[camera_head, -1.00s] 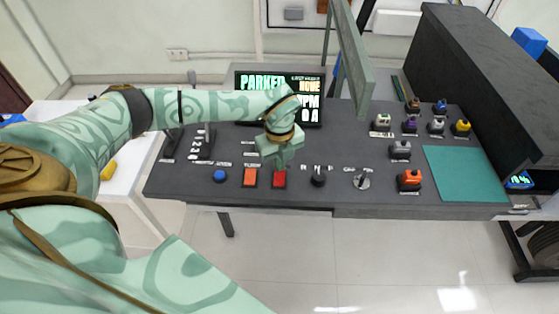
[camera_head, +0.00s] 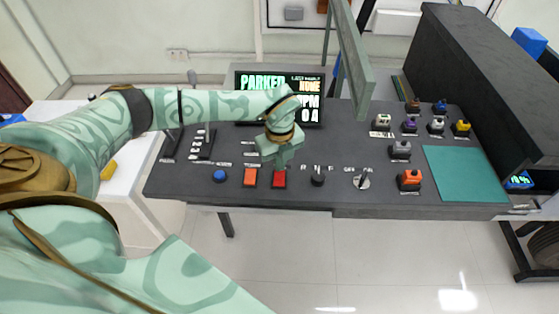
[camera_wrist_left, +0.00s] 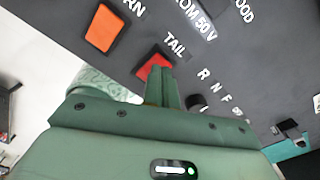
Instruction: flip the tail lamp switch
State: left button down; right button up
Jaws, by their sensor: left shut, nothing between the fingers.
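The tail lamp switch is a red rocker (camera_head: 279,181) near the front edge of the dark console. In the left wrist view the red rocker (camera_wrist_left: 152,65) sits beside the printed word TAIL. My left gripper (camera_head: 281,166) is shut and empty, pointing down just behind the rocker. In the left wrist view its closed fingers (camera_wrist_left: 161,72) overlap the lower right part of the rocker. I cannot tell whether they touch it. The rocker's exact tilt is not clear. My right gripper is not in view.
An orange rocker (camera_head: 249,177) and a blue button (camera_head: 219,175) lie left of the red one. A black knob (camera_head: 318,177) and a key-like switch (camera_head: 361,181) lie right. A display (camera_head: 256,84) reading PARKED and an upright grey frame (camera_head: 358,75) stand behind.

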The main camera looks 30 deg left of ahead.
pick_arm(q)
jog(key=shift+f+b, duration=0.4)
jog(key=shift+f, duration=0.5)
dwell(0.6)
jog(key=shift+r, duration=0.1)
notch_tip(320, 180, up, 7)
jog(key=p, duration=0.6)
jog(key=shift+p, duration=0.3)
